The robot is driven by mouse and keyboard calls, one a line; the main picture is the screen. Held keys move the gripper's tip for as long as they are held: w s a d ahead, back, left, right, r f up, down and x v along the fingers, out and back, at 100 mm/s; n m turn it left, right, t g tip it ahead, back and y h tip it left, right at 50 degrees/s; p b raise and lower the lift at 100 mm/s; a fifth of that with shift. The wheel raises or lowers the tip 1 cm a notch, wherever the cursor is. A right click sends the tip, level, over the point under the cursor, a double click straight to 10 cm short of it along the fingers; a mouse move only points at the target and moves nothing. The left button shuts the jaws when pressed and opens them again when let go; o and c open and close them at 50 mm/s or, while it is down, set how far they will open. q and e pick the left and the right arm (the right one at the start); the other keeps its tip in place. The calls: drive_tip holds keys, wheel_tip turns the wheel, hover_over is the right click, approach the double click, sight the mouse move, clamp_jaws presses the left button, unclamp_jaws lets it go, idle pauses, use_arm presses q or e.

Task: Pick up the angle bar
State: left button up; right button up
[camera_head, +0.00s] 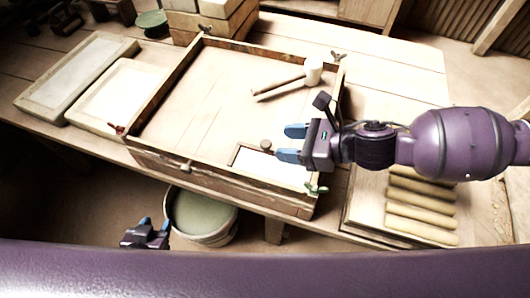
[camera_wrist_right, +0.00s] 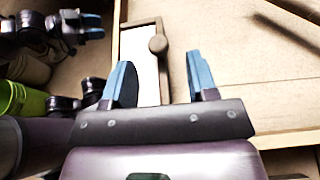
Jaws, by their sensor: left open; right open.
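The angle bar is a thin brown L-shaped strip with a round knob, lying in the shallow wooden tray (camera_head: 150,110) near its front right corner. Its knob (camera_head: 266,145) shows just left of my right gripper (camera_head: 289,143) in the head view. In the right wrist view the angle bar (camera_wrist_right: 164,75) runs between the two blue fingers, along a white rectangle. My right gripper is open and empty; whether it touches the bar I cannot tell. My left gripper (camera_head: 153,225) is open and empty, low in front of the table near a bucket.
A mallet (camera_head: 313,72) lies in the tray's back right. Two framed slabs (camera_head: 75,75) lie left of the tray. Several tan rolls (camera_head: 420,210) lie on a board at right. The bucket (camera_head: 200,220) stands below the table's front edge. The tray's middle is clear.

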sight(267, 143)
drive_tip(key=shift+b+x, duration=0.4)
drive_tip(key=shift+x, duration=2.4)
drive_tip(key=shift+s, duration=0.1)
clamp_jaws()
